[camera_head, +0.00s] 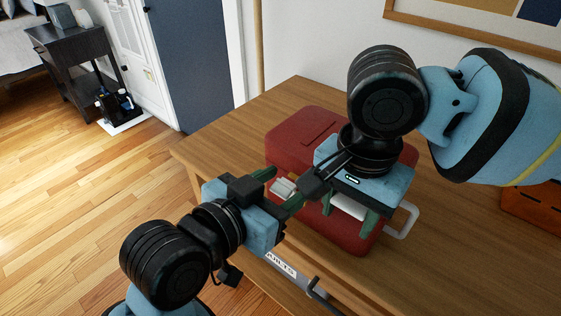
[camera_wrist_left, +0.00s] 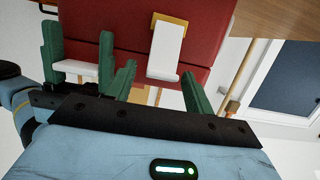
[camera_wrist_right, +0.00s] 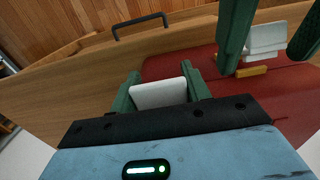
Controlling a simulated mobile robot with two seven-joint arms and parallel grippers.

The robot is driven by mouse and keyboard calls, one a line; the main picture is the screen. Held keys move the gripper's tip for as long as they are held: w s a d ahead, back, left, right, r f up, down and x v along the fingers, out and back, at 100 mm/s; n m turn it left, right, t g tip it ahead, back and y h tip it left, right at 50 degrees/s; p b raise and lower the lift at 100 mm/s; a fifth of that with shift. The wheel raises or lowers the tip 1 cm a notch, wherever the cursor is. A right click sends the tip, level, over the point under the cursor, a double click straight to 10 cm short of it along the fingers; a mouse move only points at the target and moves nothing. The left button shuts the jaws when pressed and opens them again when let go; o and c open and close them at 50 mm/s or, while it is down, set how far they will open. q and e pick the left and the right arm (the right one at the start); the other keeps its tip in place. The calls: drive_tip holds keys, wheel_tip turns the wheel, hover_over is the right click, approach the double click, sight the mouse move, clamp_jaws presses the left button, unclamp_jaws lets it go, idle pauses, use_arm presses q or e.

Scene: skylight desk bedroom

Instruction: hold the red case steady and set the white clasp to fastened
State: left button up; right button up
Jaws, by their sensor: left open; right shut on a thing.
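The red case (camera_head: 305,135) lies with its lid down on the wooden desk; it also shows in the left wrist view (camera_wrist_left: 205,30) and right wrist view (camera_wrist_right: 280,95). My right gripper (camera_head: 348,211) is shut on a white piece (camera_wrist_right: 158,93) at the case's front, partly hidden between the fingers. The white clasp (camera_head: 283,187) is on the same side, further left, with a yellow plate (camera_wrist_right: 252,71) by it. My left gripper (camera_head: 278,190) is open, its fingers on either side of the clasp (camera_wrist_left: 168,50). I cannot tell whether they touch it or whether it is fastened.
The wooden desk (camera_head: 215,145) has bare room left of the case. A pale loop handle (camera_head: 404,220) stands by the case's right end. An orange box (camera_head: 535,212) is at the far right. A labelled grey bar (camera_head: 290,272) runs below the desk's front edge.

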sight(280, 187)
use_arm(q)
wheel_tip(280, 187, up, 9)
drive_tip(key=shift+r, duration=0.1)
idle(0.3)
drive_tip(key=shift+w+f, duration=0.15)
drive_tip(key=shift+f, duration=0.35)
wheel_tip(280, 187, down, 4)
drive_tip(key=shift+m+t+h, duration=0.6)
drive_tip(key=shift+h, duration=0.4)
drive_tip(key=s+a+f+n+t+h, duration=0.1)
drive_tip(key=s+a+f+t+h, duration=0.1)
drive_tip(key=s+a+f+t, duration=0.6)
drive_tip(key=w+d+r+g, duration=0.1)
drive_tip(key=w+d, duration=0.1)
drive_tip(key=w+d+r+g, duration=0.1)
drive_tip(key=w+d, duration=0.2)
drive_tip(key=w+d+r+g, duration=0.1)
drive_tip(key=w+d, duration=0.1)
drive_tip(key=d, duration=0.1)
drive_tip(key=shift+w, duration=0.35)
